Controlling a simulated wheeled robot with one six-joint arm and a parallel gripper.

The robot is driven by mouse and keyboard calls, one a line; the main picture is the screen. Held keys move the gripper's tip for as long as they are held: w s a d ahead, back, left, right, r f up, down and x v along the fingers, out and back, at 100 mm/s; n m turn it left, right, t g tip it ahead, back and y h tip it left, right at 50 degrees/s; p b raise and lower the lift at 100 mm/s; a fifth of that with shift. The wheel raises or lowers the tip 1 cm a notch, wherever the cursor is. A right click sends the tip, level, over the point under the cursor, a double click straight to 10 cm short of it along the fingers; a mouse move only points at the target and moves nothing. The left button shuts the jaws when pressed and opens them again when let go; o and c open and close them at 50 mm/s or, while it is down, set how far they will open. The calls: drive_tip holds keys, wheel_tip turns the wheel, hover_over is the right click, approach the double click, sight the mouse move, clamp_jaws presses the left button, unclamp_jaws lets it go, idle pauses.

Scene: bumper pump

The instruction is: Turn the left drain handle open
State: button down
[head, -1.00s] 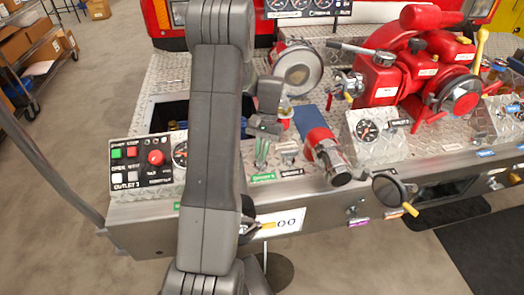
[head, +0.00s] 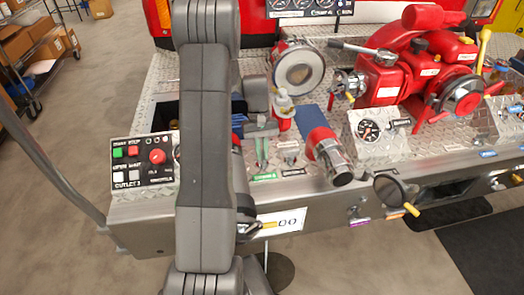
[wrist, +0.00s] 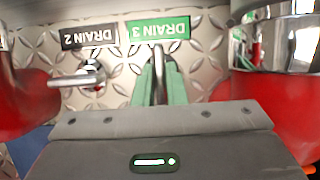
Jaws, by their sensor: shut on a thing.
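The left drain handle is a small metal lever (wrist: 158,62) beside the green DRAIN 3 label, which appears upside down in the wrist view (wrist: 158,28). My gripper (wrist: 160,92) is shut on this lever, with a green finger on each side. The lever runs from the label towards my palm, and its lower end is hidden between the fingers. In the head view my gripper (head: 262,152) points down at the panel, just behind the green label (head: 264,177). The DRAIN 2 handle (wrist: 78,79) is a separate metal lever lying crosswise beside its dark label (wrist: 88,36).
A red and chrome fitting (head: 328,155) stands close to the right of my gripper. A control box with buttons (head: 143,160) is at the left, and a gauge box (head: 375,135) at the right.

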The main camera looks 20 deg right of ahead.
idle(0.3)
drive_tip(key=c, duration=1.5)
unclamp_jaws()
drive_tip(key=shift+w+r, duration=0.1)
drive_tip(key=v, duration=1.3)
drive_tip(key=shift+w+r, duration=0.15)
drive_tip(key=shift+r, duration=0.05)
drive_tip(key=x, duration=1.3)
drive_tip(key=shift+s+f, duration=0.25)
drive_tip(key=shift+f, duration=0.05)
